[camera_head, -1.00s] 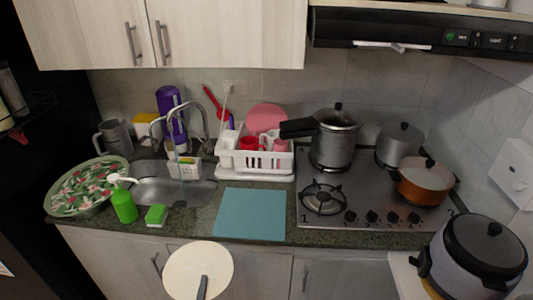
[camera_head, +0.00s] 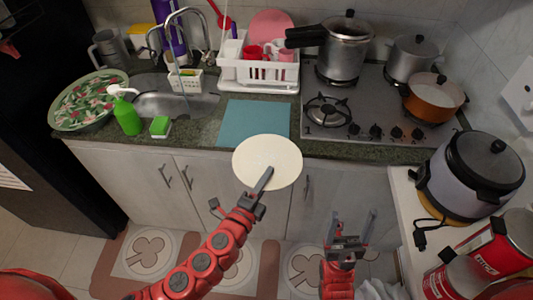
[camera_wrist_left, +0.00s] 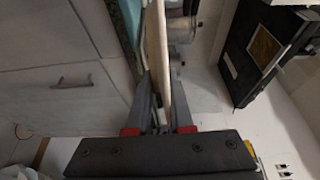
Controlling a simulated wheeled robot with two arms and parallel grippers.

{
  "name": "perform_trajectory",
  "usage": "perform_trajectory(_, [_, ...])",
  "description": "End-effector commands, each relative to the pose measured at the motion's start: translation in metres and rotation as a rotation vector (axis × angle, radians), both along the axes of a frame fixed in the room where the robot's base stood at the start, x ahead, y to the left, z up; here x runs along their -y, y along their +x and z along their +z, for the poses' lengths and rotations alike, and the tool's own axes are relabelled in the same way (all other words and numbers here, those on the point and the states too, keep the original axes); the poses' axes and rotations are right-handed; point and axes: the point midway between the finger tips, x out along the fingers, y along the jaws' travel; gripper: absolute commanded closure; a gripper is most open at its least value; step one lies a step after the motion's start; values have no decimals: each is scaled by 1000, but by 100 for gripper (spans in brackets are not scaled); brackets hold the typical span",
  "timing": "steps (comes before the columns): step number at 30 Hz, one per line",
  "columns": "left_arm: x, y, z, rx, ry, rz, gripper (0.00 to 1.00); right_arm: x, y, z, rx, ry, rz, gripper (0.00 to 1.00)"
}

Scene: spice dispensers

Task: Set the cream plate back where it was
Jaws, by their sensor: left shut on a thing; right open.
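The cream plate (camera_head: 267,158) is round and held up in front of the counter's front edge in the head view, its flat face turned to the camera. My left gripper (camera_head: 262,183) is shut on the plate's near lower edge. In the left wrist view the plate (camera_wrist_left: 156,50) shows edge-on between the fingers of the left gripper (camera_wrist_left: 158,112). My right gripper (camera_head: 350,232) is open and empty, low in front of the cabinets, to the right of the plate.
A teal mat (camera_head: 254,121) lies bare on the counter, behind the plate. A white dish rack (camera_head: 258,72) with a pink plate (camera_head: 271,27) and red cups stands behind it. The stove (camera_head: 370,110) is to the right, the sink (camera_head: 175,103) to the left. A rice cooker (camera_head: 470,172) stands at right.

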Motion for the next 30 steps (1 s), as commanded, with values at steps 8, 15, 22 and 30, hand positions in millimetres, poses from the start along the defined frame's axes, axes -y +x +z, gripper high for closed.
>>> perform_trajectory(8, [-2,70,-2,3,-4,6,100,0,0,17,0,0,0,25])
perform_trajectory(15, [-3,102,-9,-2,-1,3,100,0,0,21,0,0,0,25])
perform_trajectory(22, [-4,105,-28,-2,-4,5,100,0,0,14,0,0,0,25])
perform_trajectory(30, [-3,104,-46,-2,1,3,100,0,0,10,0,0,0,25])
